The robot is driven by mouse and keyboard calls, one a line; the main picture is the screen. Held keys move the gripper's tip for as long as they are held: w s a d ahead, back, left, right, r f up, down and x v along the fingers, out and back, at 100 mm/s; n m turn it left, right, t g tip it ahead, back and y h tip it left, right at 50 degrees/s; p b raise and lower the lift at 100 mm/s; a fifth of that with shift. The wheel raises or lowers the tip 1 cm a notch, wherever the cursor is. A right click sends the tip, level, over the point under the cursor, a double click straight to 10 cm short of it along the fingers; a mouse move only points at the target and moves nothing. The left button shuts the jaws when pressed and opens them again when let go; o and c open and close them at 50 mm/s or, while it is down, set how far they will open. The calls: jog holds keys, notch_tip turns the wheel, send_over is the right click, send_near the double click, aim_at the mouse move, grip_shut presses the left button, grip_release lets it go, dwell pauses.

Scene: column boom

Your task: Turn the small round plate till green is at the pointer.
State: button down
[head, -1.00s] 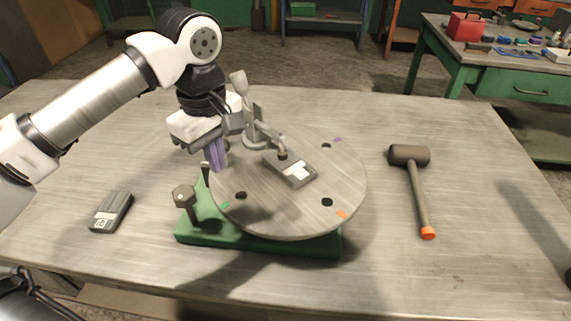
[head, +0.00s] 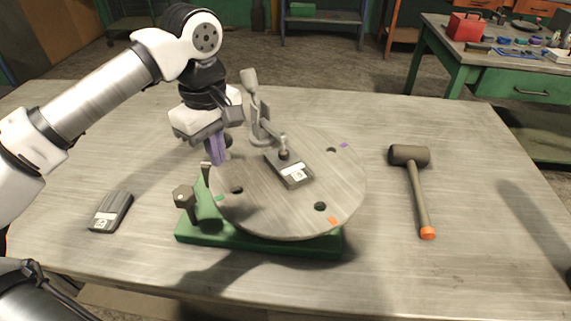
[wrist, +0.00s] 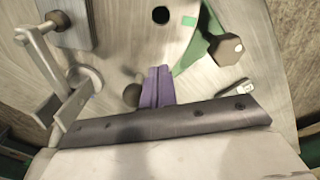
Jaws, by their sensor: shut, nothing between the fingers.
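The small round plate (head: 270,205) is a grey disc on a green base (head: 290,245). Its rim carries a green mark (head: 220,198) at the near left, an orange mark (head: 333,220) at the near right and a purple mark (head: 343,145) at the far right. The green mark also shows in the wrist view (wrist: 189,21). My gripper (head: 218,158) has its purple fingers together, low at the plate's left rim. In the wrist view the fingers (wrist: 157,88) are close beside a dark round knob (wrist: 132,95); contact is unclear. I cannot clearly identify the pointer.
A hex-headed bolt (head: 184,195) rises at the base's left. A grey box (head: 111,212) lies left, a mallet (head: 417,190) right. The table between plate and mallet is clear.

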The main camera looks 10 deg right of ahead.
jog(key=shift+w, duration=0.1)
jog(key=shift+w+d, duration=0.15)
jog(key=shift+w, duration=0.6)
jog(key=shift+w+d, duration=0.3)
jog(key=shift+w, duration=0.65)
